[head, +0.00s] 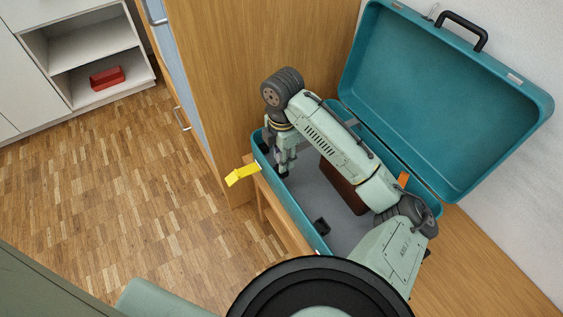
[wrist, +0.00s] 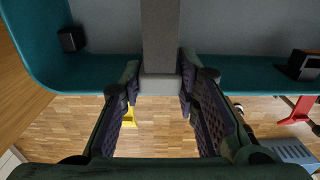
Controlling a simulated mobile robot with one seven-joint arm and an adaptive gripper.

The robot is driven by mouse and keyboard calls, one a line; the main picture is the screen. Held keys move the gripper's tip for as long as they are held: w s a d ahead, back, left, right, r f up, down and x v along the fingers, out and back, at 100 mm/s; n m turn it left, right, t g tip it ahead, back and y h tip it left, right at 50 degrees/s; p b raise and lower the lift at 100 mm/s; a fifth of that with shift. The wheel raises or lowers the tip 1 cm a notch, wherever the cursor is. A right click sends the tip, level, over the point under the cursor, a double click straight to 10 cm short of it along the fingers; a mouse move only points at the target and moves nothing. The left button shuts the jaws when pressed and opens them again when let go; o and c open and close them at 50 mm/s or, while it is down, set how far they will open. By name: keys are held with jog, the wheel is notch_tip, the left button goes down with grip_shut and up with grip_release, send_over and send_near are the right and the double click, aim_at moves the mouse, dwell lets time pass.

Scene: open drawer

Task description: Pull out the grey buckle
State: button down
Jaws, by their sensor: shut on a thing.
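An open teal suitcase (head: 292,215) lies with its lid (head: 450,90) raised against the wall. My gripper (head: 277,162) points down at the case's far left end in the head view. In the wrist view my gripper (wrist: 159,84) has its two fingers closed on either side of the grey buckle (wrist: 160,85), touching it. The buckle sits at the end of a wide grey strap (wrist: 160,35), level with the case's teal rim (wrist: 95,72). In the head view my gripper and arm hide the buckle.
A dark brown box (head: 345,190) and a small black block (head: 322,226) are inside the case. A yellow piece (head: 242,175) sticks out beyond its left side. A wooden cabinet (head: 240,90) stands close behind.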

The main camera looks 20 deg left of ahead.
jog(key=shift+r+p, duration=1.6)
jog(key=shift+r, duration=0.45)
